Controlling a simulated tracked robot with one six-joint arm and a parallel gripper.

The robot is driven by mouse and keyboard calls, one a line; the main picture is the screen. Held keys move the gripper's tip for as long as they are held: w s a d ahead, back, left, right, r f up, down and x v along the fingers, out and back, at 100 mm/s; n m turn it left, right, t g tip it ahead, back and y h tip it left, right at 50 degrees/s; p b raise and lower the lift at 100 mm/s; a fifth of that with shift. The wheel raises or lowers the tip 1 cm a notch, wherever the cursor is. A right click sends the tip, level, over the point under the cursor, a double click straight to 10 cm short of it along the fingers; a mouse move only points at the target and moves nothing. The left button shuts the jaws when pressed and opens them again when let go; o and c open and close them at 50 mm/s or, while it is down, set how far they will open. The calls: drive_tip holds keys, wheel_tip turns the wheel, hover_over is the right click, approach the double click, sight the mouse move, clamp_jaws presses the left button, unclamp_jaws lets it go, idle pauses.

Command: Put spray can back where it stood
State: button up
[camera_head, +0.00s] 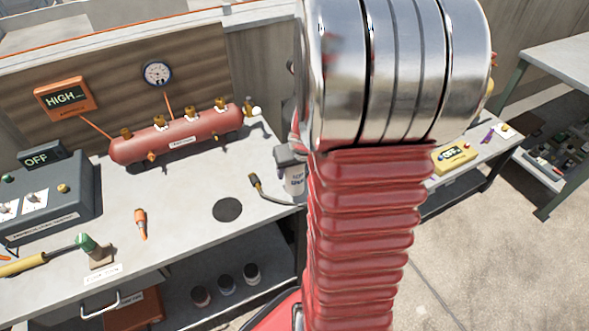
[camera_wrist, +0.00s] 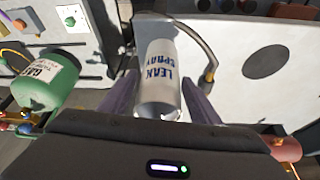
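The spray can (camera_wrist: 158,75), white with blue "LEAK SPRAY" lettering, sits between the two fingers of my gripper (camera_wrist: 162,100) in the wrist view. The fingers lie along both its sides and appear shut on it. In the head view the can (camera_head: 294,180) shows at the bench's right end, partly hidden by my arm; I cannot tell whether its base touches anything. A dark round mark (camera_head: 228,209) lies bare on the bench top to its left; it also shows in the wrist view (camera_wrist: 265,61).
The bench (camera_head: 185,215) also bears a red manifold (camera_head: 180,138), an orange-handled tool (camera_head: 140,222) and a grey control box (camera_head: 45,203). A green gas cylinder (camera_wrist: 45,80) is left in the wrist view.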

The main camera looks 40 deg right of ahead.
drive_tip(key=shift+o, duration=0.5)
drive_tip(key=shift+r, duration=0.15)
drive_tip(key=v, duration=1.2)
drive_tip(key=shift+a, duration=0.1)
drive_tip(key=s+a+r+n, duration=0.1)
drive_tip(key=s+a+r, duration=0.1)
drive_tip(key=a, duration=0.6)
drive_tip(key=s+a+r+n+t+y, duration=0.1)
drive_tip(key=s+a+r+n, duration=0.1)
drive_tip(key=a, duration=0.7)
drive_tip(key=s+a+r+n, duration=0.2)
drive_tip(key=a+r, duration=0.2)
drive_tip(key=a, duration=0.4)
drive_tip(key=shift+a+t+y, duration=0.2)
drive_tip(key=shift+t+y, duration=0.1)
drive_tip(key=shift+y, duration=0.1)
